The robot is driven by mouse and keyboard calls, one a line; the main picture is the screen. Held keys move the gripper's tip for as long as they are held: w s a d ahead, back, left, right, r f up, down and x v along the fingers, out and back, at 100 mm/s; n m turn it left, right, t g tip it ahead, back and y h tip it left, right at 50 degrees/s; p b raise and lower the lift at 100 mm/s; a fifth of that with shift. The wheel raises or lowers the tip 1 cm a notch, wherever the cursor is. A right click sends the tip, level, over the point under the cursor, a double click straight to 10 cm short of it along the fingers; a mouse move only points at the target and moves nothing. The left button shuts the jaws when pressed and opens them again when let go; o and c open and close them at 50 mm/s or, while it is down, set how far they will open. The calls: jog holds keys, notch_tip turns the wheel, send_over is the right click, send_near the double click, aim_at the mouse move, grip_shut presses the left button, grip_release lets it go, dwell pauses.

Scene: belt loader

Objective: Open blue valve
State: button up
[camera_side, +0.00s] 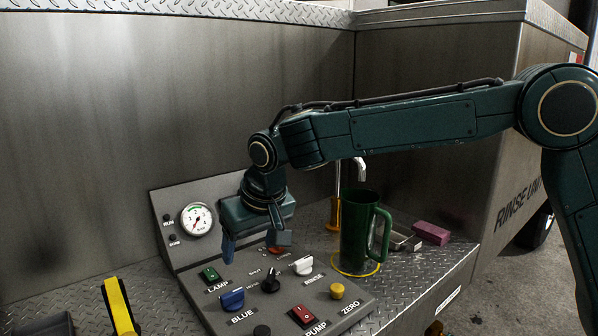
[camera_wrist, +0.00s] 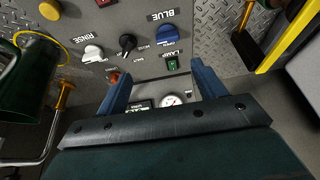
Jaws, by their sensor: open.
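The blue valve is a blue knob (camera_side: 232,299) above the BLUE label on the grey control panel (camera_side: 262,307). It also shows in the wrist view (camera_wrist: 166,33), upside down, beyond my fingers. My gripper (camera_side: 257,246) hangs above the back part of the panel, in front of the gauge plate. Its two blue fingers are apart with nothing between them. In the wrist view the gripper (camera_wrist: 162,78) frames the green lamp switch near its right finger. The blue knob is apart from both fingers. Its open or closed setting cannot be read clearly.
A white RINSE knob (camera_side: 302,265), a black knob (camera_side: 270,281), a red PUMP switch (camera_side: 302,315) and a yellow ZERO button (camera_side: 337,290) share the panel. A gauge (camera_side: 196,219) stands behind. A tall green mug (camera_side: 362,232) is at right. A yellow-handled tool (camera_side: 119,306) is front left.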

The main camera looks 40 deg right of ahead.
aim_at(232, 293)
jog(key=shift+w+a+f, duration=0.25)
jog(key=shift+a+f, duration=0.05)
jog(key=shift+a, duration=0.15)
jog(key=shift+w+a+f, duration=0.2)
jog(key=shift+a+f, duration=0.1)
jog(key=shift+a, duration=0.15)
jog(key=shift+f, duration=0.15)
jog(key=x, duration=1.3)
jog(key=shift+w+f, duration=0.1)
jog(key=shift+f, duration=0.15)
jog(key=c, duration=1)
